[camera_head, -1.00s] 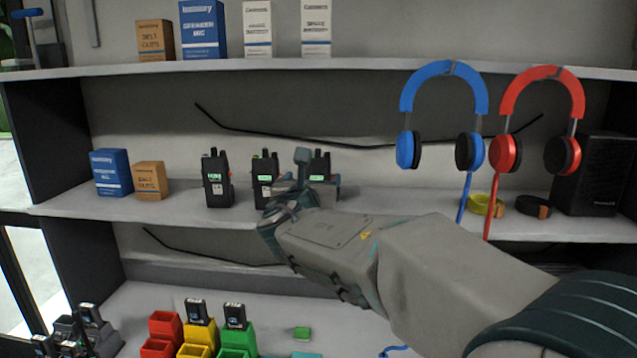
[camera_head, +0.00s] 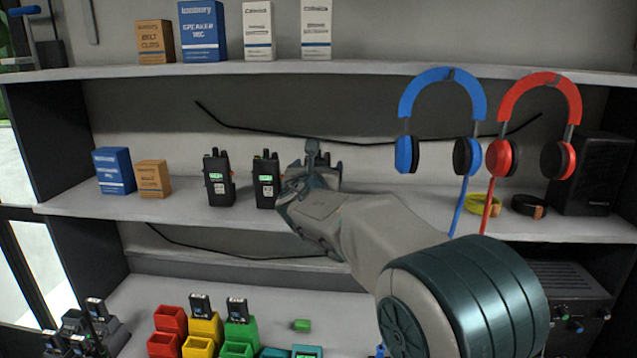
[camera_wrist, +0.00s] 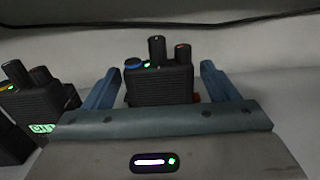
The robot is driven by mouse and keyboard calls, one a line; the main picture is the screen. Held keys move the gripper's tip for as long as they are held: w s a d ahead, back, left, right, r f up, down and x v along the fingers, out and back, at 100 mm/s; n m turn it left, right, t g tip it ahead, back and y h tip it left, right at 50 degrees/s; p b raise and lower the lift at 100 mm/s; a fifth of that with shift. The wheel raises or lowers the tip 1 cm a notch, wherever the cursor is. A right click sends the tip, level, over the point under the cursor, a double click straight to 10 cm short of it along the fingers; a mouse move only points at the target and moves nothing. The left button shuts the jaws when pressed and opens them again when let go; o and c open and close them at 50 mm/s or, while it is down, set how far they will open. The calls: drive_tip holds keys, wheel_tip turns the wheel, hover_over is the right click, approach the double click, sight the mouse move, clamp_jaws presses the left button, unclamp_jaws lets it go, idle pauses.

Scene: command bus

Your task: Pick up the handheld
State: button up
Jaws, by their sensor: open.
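Several items stand on the middle shelf, among them black handheld radios with small green screens. One handheld (camera_head: 217,178) stands at the left and another (camera_head: 266,182) just left of my gripper (camera_head: 317,168). A third handheld is mostly hidden behind my gripper in the head view. In the wrist view this handheld (camera_wrist: 160,86) stands upright between the two open blue fingers of my gripper (camera_wrist: 160,68), with a gap on each side. Its lower part is hidden by the gripper body. A neighbouring handheld (camera_wrist: 42,97) shows left of the left finger.
Blue headphones (camera_head: 443,95) and red headphones (camera_head: 540,95) hang right of my arm. A blue box (camera_head: 114,171) and an orange box (camera_head: 153,179) stand at the shelf's left. The upper shelf (camera_head: 380,72) overhangs. Coloured bins (camera_head: 205,325) stand below.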

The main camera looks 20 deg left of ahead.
drive_tip(key=c, duration=1.1)
drive_tip(key=shift+r, duration=0.15)
drive_tip(key=shift+r, duration=0.6)
wheel_tip(320, 180, up, 3)
drive_tip(key=s+d+r, duration=0.2)
drive_tip(key=d, duration=0.1)
drive_tip(key=s+d+r+b, duration=0.1)
drive_tip(key=s+d+r, duration=0.1)
drive_tip(key=d, duration=0.1)
drive_tip(key=s+d+r+b, duration=0.1)
drive_tip(key=s+d+r, duration=0.1)
drive_tip(key=d, duration=0.2)
drive_tip(key=shift+s+r, duration=0.15)
drive_tip(key=shift+r, duration=0.15)
